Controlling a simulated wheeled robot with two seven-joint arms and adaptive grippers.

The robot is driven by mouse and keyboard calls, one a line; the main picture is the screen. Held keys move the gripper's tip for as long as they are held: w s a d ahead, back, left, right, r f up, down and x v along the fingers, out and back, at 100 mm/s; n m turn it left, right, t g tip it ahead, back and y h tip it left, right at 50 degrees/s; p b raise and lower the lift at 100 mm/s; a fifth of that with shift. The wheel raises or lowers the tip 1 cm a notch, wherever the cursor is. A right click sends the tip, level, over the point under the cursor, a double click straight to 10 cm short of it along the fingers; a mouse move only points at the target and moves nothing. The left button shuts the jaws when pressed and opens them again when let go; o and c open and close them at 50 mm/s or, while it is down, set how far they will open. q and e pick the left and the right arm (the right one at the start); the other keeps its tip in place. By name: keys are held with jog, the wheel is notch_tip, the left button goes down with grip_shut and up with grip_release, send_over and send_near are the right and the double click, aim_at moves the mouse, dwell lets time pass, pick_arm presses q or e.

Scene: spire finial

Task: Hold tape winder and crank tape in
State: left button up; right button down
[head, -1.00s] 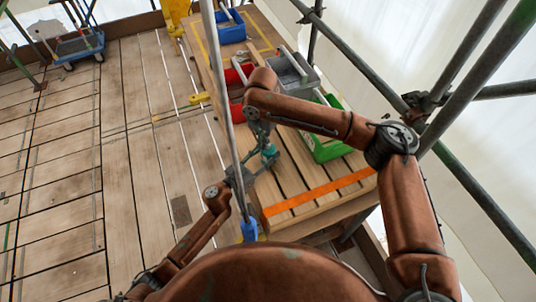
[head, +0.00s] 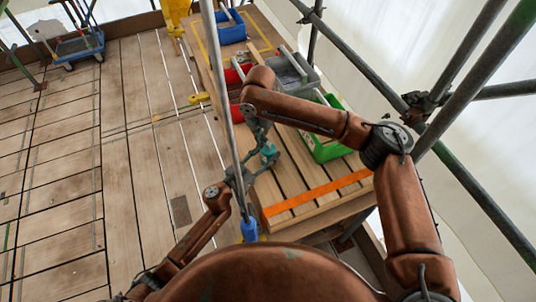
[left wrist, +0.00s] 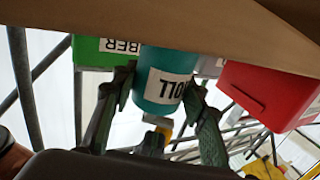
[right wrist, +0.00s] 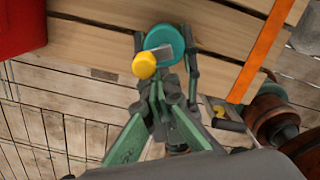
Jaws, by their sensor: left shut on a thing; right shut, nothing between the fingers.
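The tape winder is a teal drum (head: 268,151) with a white label, partly readable in the left wrist view (left wrist: 160,68). My left gripper (head: 254,171) is shut on the drum, one finger on each side, and holds it by the near part of the bench. A grey crank (right wrist: 162,53) with a yellow knob (right wrist: 144,66) is on the drum's face in the right wrist view. The knob also shows below the drum in the left wrist view (left wrist: 156,139). My right gripper (right wrist: 158,98) is shut and empty near the winder. The knob appears outside its fingers; exact contact cannot be told. The tape is not distinguishable.
The wooden bench (head: 287,178) has an orange stripe (head: 318,192). Red (head: 236,74), grey (head: 290,72), green (head: 328,148) and blue (head: 229,30) bins stand on it. A pale upright pole (head: 226,95) crosses close to the arms. Scaffold tubes (head: 468,70) stand at the right.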

jog(key=shift+w+a, duration=0.15)
jog(key=shift+w, duration=0.55)
dwell(0.4)
jog(key=shift+w+d, duration=0.25)
jog(key=shift+w, duration=0.45)
dwell(0.5)
jog(key=shift+w+d, duration=0.2)
jog(key=shift+d, duration=0.1)
dwell(0.4)
jog(key=shift+s+a, duration=0.1)
jog(key=shift+a, duration=0.1)
jog(key=shift+a, duration=0.2)
jog(key=shift+r, duration=3.5)
pick_arm(q)
jog(key=o, duration=1.3)
